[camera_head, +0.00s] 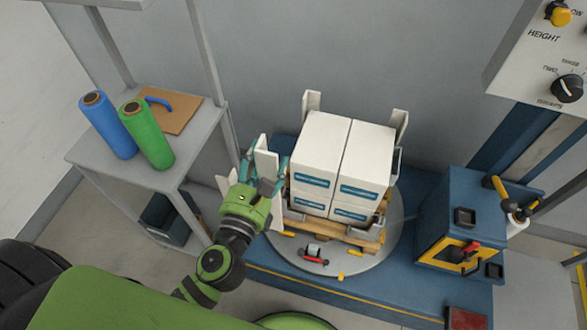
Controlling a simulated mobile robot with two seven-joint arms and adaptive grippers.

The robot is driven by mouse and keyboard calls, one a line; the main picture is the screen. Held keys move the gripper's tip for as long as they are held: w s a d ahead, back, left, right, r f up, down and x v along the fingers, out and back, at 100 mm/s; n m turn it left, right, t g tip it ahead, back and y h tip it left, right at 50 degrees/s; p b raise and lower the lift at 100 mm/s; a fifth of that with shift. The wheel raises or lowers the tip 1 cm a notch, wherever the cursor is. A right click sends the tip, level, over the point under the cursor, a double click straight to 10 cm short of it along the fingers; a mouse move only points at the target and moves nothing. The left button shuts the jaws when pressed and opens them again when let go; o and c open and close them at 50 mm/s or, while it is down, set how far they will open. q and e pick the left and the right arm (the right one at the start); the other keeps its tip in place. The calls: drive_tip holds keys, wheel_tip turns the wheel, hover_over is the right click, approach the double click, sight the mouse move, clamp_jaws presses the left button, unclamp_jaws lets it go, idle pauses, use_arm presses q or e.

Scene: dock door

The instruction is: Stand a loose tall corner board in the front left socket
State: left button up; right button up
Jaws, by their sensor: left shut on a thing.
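My left gripper (264,171) is at the left side of the pallet load, its teal fingers shut on a white tall corner board (266,158). The load of white cartons (345,150) sits on a wooden pallet (360,236) on a round grey turntable (392,240). White corner boards stand at the back left (312,100) and back right (399,120) of the load. The front left socket is mostly hidden behind my gripper, so I cannot tell whether the board touches it. My right gripper is not in view.
A grey shelf (130,172) at left holds a blue roll (108,125) and a green roll (147,135). A blue machine housing (455,215) stands right of the turntable. A control panel (550,55) is at upper right. A red-handled part (314,256) lies on the turntable's front.

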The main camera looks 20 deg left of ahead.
use_arm(q)
drive_tip(key=w+p, duration=0.3)
drive_tip(key=w, duration=1.2)
wheel_tip(320, 180, down, 18)
drive_tip(key=b, duration=1.4)
drive_tip(key=shift+s, duration=0.3)
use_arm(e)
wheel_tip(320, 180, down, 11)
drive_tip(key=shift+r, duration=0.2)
use_arm(q)
drive_tip(key=shift+f+b, duration=0.15)
drive_tip(key=shift+b, duration=0.15)
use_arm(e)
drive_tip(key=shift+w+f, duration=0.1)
use_arm(q)
drive_tip(key=shift+f, duration=0.15)
drive_tip(key=o, duration=1.6)
drive_tip(key=shift+c, duration=0.2)
